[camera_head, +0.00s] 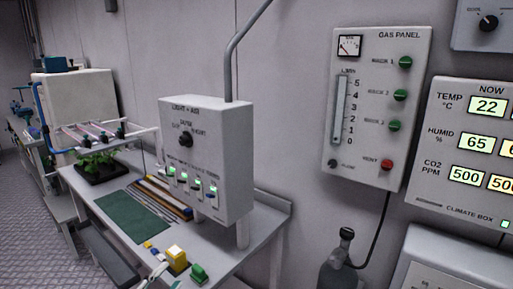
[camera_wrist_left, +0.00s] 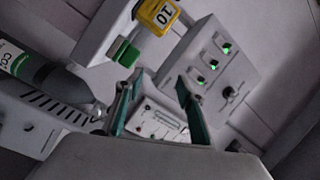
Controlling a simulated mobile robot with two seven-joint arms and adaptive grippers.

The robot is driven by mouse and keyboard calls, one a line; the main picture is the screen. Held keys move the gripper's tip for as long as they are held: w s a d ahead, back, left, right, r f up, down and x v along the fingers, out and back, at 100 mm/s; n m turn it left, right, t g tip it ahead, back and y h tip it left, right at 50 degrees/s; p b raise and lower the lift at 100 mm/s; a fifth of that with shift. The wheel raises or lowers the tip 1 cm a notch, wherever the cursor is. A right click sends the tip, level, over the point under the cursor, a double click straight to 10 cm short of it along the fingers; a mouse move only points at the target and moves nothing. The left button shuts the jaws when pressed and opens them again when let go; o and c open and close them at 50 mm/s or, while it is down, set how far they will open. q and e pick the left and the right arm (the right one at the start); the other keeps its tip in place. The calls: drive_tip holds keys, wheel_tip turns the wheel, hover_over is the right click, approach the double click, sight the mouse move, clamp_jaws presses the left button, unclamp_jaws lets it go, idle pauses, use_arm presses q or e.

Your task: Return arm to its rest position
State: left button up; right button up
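My left gripper (camera_wrist_left: 155,112) shows in the left wrist view, its two teal-lined fingers spread apart with nothing between them. The white gas panel shows behind the gap between the fingers. My right gripper is in neither view. The wrist view is upside down, so the yellow block marked 10 (camera_wrist_left: 157,15) and the green block (camera_wrist_left: 124,52) appear at its top, apart from the fingers.
The grey light and air box (camera_head: 207,150) stands on the white bench (camera_head: 225,255). The yellow block (camera_head: 177,259) and green block (camera_head: 199,274) sit at its front. The gas panel (camera_head: 372,105) and climate box (camera_head: 470,150) hang on the wall, above a dark gas bottle (camera_head: 338,270).

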use_arm(q)
drive_tip(key=s+d+f+n+g+y, duration=0.1)
drive_tip(key=s+f+n+g+y, duration=0.1)
drive_tip(key=s+f+n, duration=0.4)
drive_tip(key=s+d+f+n+g+y, duration=0.2)
drive_tip(key=s+f+n+g, duration=0.2)
drive_tip(key=s+f, duration=1.2)
drive_tip(key=shift+s+d+f+n, duration=0.2)
drive_tip(key=shift+f+n, duration=0.5)
drive_tip(key=shift+n, duration=0.5)
